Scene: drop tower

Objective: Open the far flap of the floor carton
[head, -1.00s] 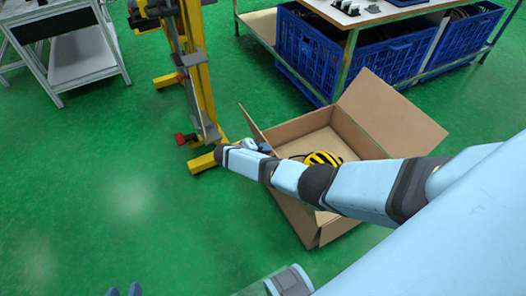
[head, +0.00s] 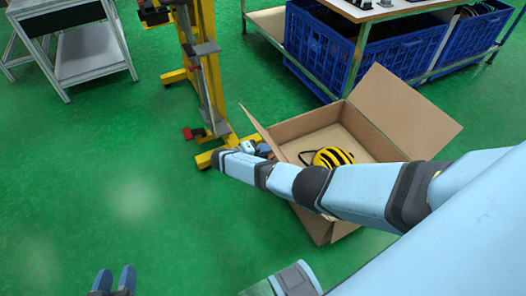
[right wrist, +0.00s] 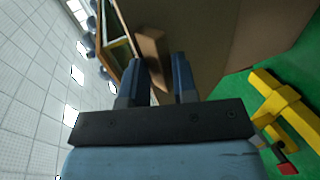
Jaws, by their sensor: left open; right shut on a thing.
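The open carton (head: 315,228) stands on the floor right of centre in the head view. Its right back flap (head: 408,108) is folded outward. Its left flap (head: 259,130) stands up, leaning a little outward. My right arm reaches across the carton, and my right gripper (head: 262,150) is at this left flap. In the right wrist view, the fingers of my right gripper (right wrist: 160,80) are shut on a cardboard edge (right wrist: 152,48). My left gripper (head: 115,281) is open and empty over the floor at bottom left. My right arm hides the carton's near middle.
A yellow-and-black striped round thing (head: 332,157) lies in the carton. A yellow stand (head: 205,75) with feet is close to the carton's left. Blue crates (head: 318,50) sit under a bench behind. The green floor at left is clear.

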